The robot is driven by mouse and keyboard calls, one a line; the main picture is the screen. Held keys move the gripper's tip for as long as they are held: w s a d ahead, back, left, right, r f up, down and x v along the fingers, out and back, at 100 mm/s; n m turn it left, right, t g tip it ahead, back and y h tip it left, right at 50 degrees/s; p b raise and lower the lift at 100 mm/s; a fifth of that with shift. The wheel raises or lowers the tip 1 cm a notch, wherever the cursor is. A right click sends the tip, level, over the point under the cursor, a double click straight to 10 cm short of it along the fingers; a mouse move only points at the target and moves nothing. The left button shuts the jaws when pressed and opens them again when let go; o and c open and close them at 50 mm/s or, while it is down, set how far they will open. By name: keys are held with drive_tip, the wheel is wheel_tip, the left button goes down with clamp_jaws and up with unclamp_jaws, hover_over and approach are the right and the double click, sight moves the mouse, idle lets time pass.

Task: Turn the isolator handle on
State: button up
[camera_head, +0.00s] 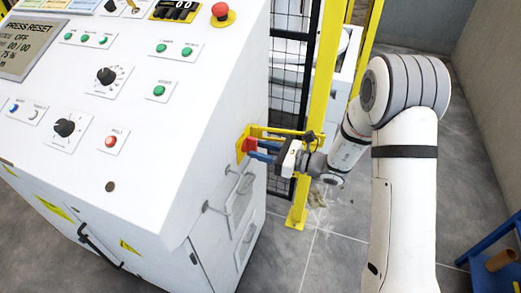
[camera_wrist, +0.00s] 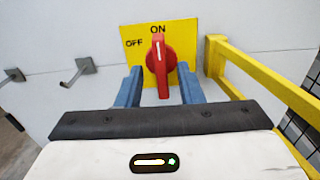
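The red isolator handle (camera_wrist: 160,65) sits on a yellow plate (camera_wrist: 187,38) marked OFF at the left and ON at the top. It is upright, its white mark pointing up at ON. In the head view the handle (camera_head: 249,145) shows on the side of the white cabinet. My gripper (camera_wrist: 160,82) has its two blue fingers apart, one on each side of the handle's lower part, with gaps between them and it. In the head view my gripper (camera_head: 262,151) reaches the handle from the right. The exact depth of the fingertips is hard to tell.
The white control cabinet (camera_head: 165,170) fills the left, with buttons, knobs and a screen (camera_head: 30,45) reading PRESS RESET. A yellow rail (camera_wrist: 262,85) runs close to the right of the plate. A yellow post (camera_head: 322,70) and black mesh stand behind my gripper. A metal handle (camera_wrist: 80,70) juts out at left.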

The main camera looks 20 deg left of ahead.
drive_tip(key=d, duration=0.6)
drive_tip(key=shift+s+d, duration=0.15)
drive_tip(key=shift+s, duration=0.15)
drive_tip(key=s+d+r+n+g+h+p, duration=0.1)
drive_tip(key=s+d+r+n+g+h, duration=0.1)
drive_tip(key=s+d+r+n+h, duration=0.4)
drive_tip(key=s+d+r+n+g+h+p, duration=0.1)
drive_tip(key=s+r+n+g+h, duration=0.15)
drive_tip(key=s+n, duration=0.35)
drive_tip(key=s+d+r+n+t+h, duration=0.2)
drive_tip(key=d+h, duration=0.1)
drive_tip(key=d, duration=0.3)
drive_tip(key=s+d+r+n+t+h+p, duration=0.1)
drive_tip(key=s+d+n+t+h, duration=0.1)
drive_tip(key=d, duration=0.4)
drive_tip(key=s+d+r+n+t+h+p, duration=0.1)
drive_tip(key=s+d+r+n+t+h, duration=0.1)
drive_tip(key=d, duration=0.4)
drive_tip(key=shift+s+d+r+n+h, duration=0.15)
drive_tip(key=shift+s+r+n+h, duration=0.25)
drive_tip(key=shift+h, duration=0.85)
drive_tip(key=shift+s+f, duration=0.1)
